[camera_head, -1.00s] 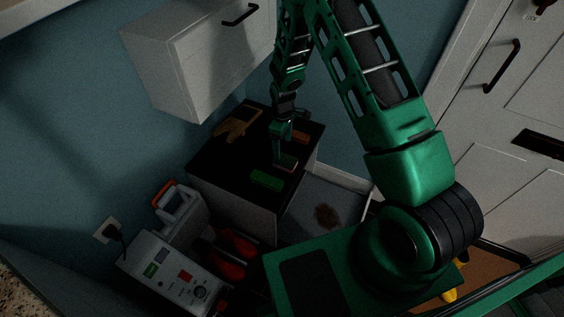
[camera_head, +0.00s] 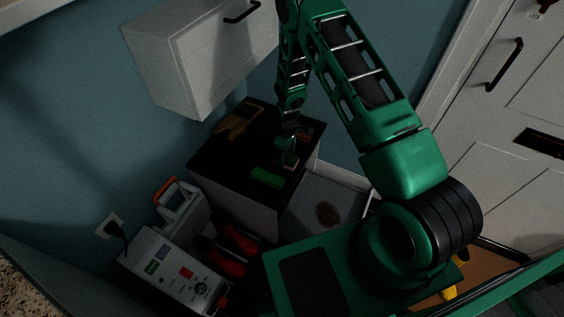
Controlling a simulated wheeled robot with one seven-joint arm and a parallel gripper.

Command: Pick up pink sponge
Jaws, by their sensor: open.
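The pink sponge (camera_head: 291,163) lies on the dark top of a low cabinet (camera_head: 215,160), partly hidden by my gripper. My gripper (camera_head: 286,157) points down right at the sponge, with its jaws open. Its fingertips are small and dark here, and I cannot tell whether they touch the sponge or straddle it.
A green block (camera_head: 267,177) lies just in front of the sponge, and an orange-brown block (camera_head: 305,134) behind it. A tan glove (camera_head: 238,122) lies at the cabinet's back left. A white wall cupboard (camera_head: 195,65) hangs above left. Red-and-black boots (camera_head: 236,241) stand on the floor below.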

